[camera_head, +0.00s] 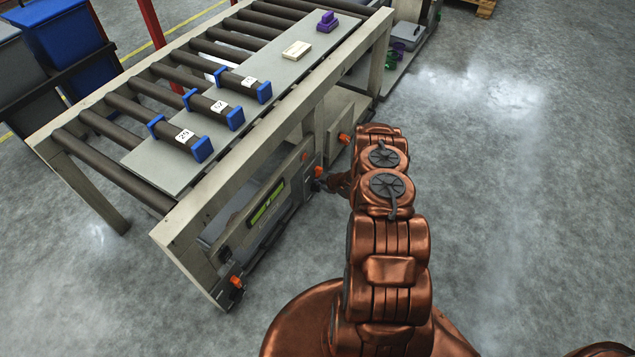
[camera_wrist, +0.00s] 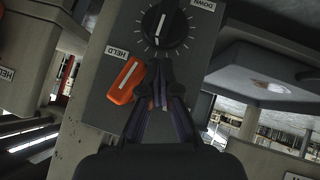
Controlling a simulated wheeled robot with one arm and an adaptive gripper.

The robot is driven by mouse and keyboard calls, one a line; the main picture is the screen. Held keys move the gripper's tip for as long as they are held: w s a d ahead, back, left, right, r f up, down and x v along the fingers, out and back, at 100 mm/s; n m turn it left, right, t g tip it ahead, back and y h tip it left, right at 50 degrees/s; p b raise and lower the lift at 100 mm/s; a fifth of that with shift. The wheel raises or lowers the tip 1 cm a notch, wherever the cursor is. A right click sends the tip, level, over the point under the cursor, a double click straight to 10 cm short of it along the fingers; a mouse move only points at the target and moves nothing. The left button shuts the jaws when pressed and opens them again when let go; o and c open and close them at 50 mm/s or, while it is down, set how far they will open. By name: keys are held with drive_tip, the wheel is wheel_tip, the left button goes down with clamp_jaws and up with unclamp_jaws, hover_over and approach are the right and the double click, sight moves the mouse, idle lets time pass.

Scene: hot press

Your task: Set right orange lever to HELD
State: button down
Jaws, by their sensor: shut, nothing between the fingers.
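An orange lever (camera_wrist: 126,82) with a white stripe sits tilted on a grey panel (camera_wrist: 97,104) in the wrist view. A HELD label (camera_wrist: 118,53), upside down in this view, is just above it. My gripper (camera_wrist: 162,84) is shut and empty, its dark fingertips just right of the lever; I cannot tell whether they touch it. In the head view, my gripper (camera_head: 323,184) is at the right end of the machine's front, beside an orange lever (camera_head: 319,171). Another orange lever (camera_head: 237,282) is at the front's left end.
A black dial (camera_wrist: 167,25) is above my fingertips, with a DOWN label (camera_wrist: 203,4) nearby. A roller conveyor (camera_head: 128,107) carries a grey plate (camera_head: 150,160) with numbered blue-ended pieces. Floor (camera_head: 500,190) to the right is clear.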

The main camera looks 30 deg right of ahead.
drive_tip(key=shift+w+d, duration=0.1)
drive_tip(key=shift+d, duration=0.05)
drive_tip(key=shift+w+d+r+b, duration=0.3)
drive_tip(key=shift+d+r+b, duration=0.15)
drive_tip(key=shift+d+b, duration=0.1)
drive_tip(key=shift+r, duration=0.1)
drive_tip(key=a+p, duration=0.1)
drive_tip(key=s+a+p, duration=0.1)
drive_tip(key=a+p, duration=0.1)
drive_tip(key=shift+s+a+r, duration=0.1)
drive_tip(key=shift+s+a, duration=0.25)
drive_tip(key=s+a+p, duration=0.2)
drive_tip(key=s+a, duration=0.1)
drive_tip(key=s, duration=0.7)
drive_tip(key=shift+a+f, duration=0.25)
drive_tip(key=shift+f, duration=0.15)
drive_tip(key=shift+w, duration=0.1)
